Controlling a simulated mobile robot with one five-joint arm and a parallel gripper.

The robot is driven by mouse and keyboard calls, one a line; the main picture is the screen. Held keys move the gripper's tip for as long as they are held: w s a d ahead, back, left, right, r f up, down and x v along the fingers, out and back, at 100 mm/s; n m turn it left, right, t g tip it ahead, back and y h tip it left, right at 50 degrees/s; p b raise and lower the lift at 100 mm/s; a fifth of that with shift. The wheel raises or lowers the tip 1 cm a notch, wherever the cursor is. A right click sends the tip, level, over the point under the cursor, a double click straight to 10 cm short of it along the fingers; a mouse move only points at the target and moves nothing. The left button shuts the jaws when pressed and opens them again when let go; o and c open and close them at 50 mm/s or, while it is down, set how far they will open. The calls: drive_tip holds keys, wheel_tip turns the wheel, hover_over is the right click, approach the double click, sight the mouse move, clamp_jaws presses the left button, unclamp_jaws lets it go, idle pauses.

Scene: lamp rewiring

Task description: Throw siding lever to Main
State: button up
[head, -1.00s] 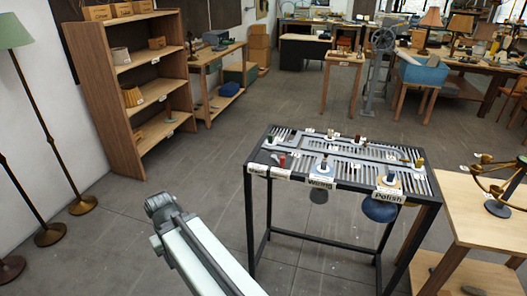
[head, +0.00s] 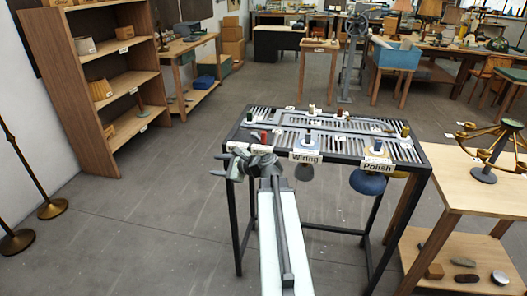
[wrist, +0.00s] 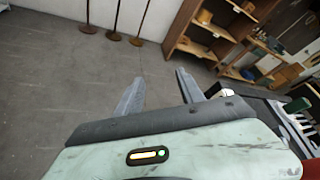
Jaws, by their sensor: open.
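A black-framed slatted lever table (head: 345,158) stands ahead in the head view. I cannot tell which is the siding lever; no "Main" label is readable. Small white signs at the front left corner are partly hidden by my gripper (head: 221,160). It is open and empty at that corner, fingers pointing left. In the wrist view its fingers (wrist: 158,92) are apart over floor.
Blue-grey round things hang below the table's front edge, one under "Polish" (head: 368,182). A wooden side table (head: 470,190) with a brass branched lamp (head: 487,155) stands close at right. A wooden shelf (head: 85,75) is at back left.

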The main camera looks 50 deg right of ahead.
drive_tip(key=s+d+r+m+t+h+b, duration=0.1)
drive_tip(key=s+d+m+t+h, duration=0.2)
drive_tip(key=d+m, duration=0.5)
drive_tip(key=m+t+h+b, duration=0.1)
drive_tip(key=m+h, duration=0.3)
drive_tip(key=m, duration=0.1)
approach(264, 141)
wheel_tip(264, 141, up, 2)
drive_tip(key=w+d, duration=0.2)
drive_tip(key=w, duration=0.1)
drive_tip(key=x, duration=0.7)
drive_tip(key=shift+w+a, duration=0.2)
drive_tip(key=shift+w, duration=0.2)
clamp_jaws()
drive_tip(key=shift+s, duration=0.1)
